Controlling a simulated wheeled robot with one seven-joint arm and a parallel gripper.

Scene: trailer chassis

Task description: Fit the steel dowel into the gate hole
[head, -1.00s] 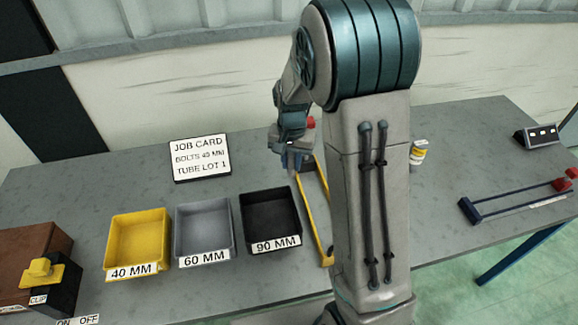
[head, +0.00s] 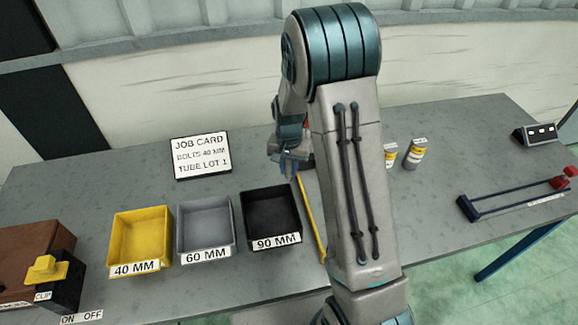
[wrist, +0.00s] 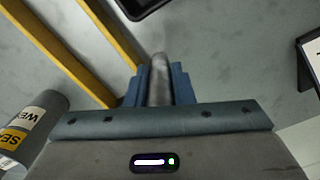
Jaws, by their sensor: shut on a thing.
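My gripper (wrist: 158,72) is shut on the steel dowel (wrist: 159,88), a grey rounded rod held between the two blue fingers, its end pointing away from the wrist. In the head view my gripper (head: 286,170) is over the table behind the black bin, and the dowel cannot be made out there. A yellow frame (head: 309,217) lies right of the black bin, partly hidden by my arm. Its two yellow rails (wrist: 62,52) run beside my gripper on the left in the wrist view. I cannot make out the gate hole in either view.
Yellow, grey and black bins, marked 40 MM (head: 139,240), 60 MM (head: 205,228) and 90 MM (head: 270,218), stand in a row. A job card (head: 202,156) stands behind. Two labelled canisters (head: 414,153) are right of my arm.

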